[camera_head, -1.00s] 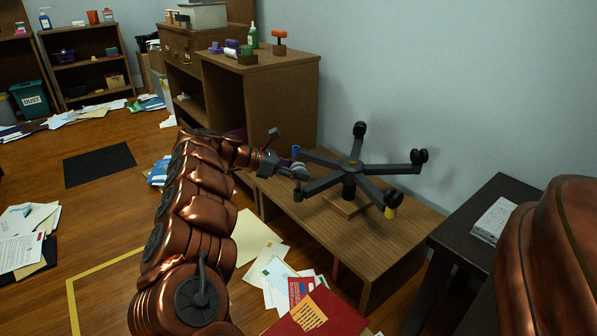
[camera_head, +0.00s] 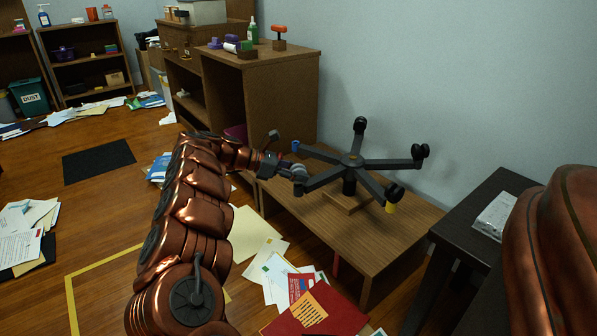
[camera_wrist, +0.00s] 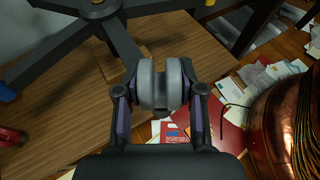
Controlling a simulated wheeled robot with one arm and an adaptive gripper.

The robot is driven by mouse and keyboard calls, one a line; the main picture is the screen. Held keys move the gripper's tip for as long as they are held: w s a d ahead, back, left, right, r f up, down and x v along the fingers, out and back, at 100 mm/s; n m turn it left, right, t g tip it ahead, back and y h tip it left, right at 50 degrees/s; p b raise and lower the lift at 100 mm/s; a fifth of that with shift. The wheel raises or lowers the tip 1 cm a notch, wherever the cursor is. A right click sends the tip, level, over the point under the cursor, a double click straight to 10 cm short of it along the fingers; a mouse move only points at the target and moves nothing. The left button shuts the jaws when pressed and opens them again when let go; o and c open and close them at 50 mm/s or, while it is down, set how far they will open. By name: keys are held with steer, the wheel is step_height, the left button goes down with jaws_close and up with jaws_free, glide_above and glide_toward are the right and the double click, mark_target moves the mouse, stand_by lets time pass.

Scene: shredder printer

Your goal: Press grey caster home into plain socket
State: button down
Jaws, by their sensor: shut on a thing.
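The grey caster (camera_head: 299,173), a twin wheel, is held in my gripper (camera_head: 291,170). In the wrist view the caster (camera_wrist: 161,84) sits between the two fingers (camera_wrist: 160,108), which are shut on its sides. The dark five-legged chair base (camera_head: 352,161) stands on a low wooden bench. The near-left leg (camera_head: 322,178) ends right at the caster, which is at its tip; the leg also shows in the wrist view (camera_wrist: 118,40). The plain socket at that tip is hidden by the caster and gripper, so I cannot tell how deep the stem is.
Black casters stand on the back leg (camera_head: 360,124), right leg (camera_head: 420,151) and near-right leg (camera_head: 395,191), which has a yellow mark (camera_head: 390,208). The far-left leg ends in blue (camera_head: 295,146). A wooden cabinet (camera_head: 285,95) stands behind; a dark table (camera_head: 465,220) is at right.

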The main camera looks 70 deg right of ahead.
steer(key=shift+f, duration=0.55)
steer(key=c, duration=0.6)
jaws_free()
steer(key=shift+w, duration=0.1)
steer(key=v, duration=1.2)
